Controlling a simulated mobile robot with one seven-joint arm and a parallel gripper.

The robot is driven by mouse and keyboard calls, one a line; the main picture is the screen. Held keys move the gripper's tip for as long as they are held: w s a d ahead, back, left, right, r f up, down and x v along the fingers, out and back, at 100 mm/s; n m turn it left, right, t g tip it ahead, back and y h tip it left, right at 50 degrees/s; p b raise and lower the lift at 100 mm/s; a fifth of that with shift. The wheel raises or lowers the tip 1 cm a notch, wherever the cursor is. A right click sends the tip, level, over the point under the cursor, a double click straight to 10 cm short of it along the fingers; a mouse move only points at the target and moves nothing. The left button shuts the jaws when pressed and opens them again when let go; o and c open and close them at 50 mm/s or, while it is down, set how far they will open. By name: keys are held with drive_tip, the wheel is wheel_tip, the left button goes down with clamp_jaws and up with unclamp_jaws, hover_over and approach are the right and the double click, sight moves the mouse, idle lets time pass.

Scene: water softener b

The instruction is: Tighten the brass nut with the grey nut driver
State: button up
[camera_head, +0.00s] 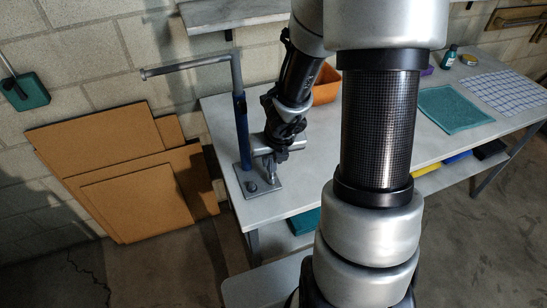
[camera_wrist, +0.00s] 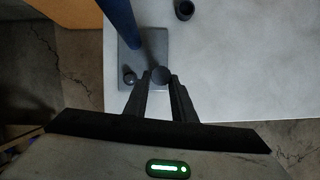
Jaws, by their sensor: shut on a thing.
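My gripper (camera_wrist: 159,82) is shut on a dark grey round-topped piece (camera_wrist: 160,74), which looks like the nut driver. In the head view my gripper (camera_head: 271,158) is low over the grey base plate (camera_head: 268,199), and a grey shaft (camera_head: 271,168) shows below it. The shaft's lower end is at or just above the plate; I cannot tell if it touches. No brass-coloured nut can be made out. A small grey round fitting (camera_head: 251,186) sits on the plate, left of the gripper; it also shows in the wrist view (camera_wrist: 129,79).
A blue post (camera_head: 241,130) rises from the plate close to my gripper, with a long grey bar (camera_head: 188,66) at its top. An orange bin (camera_head: 326,86) stands behind. A teal mat (camera_head: 455,108) lies at the right. Cardboard sheets (camera_head: 120,170) lean left.

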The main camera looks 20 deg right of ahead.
drive_tip(key=shift+a+m, duration=0.1)
drive_tip(key=shift+m, duration=0.5)
wheel_tip(320, 180, up, 5)
drive_tip(key=p, duration=0.5)
drive_tip(key=shift+r, duration=0.2)
drive_tip(key=shift+f, duration=0.1)
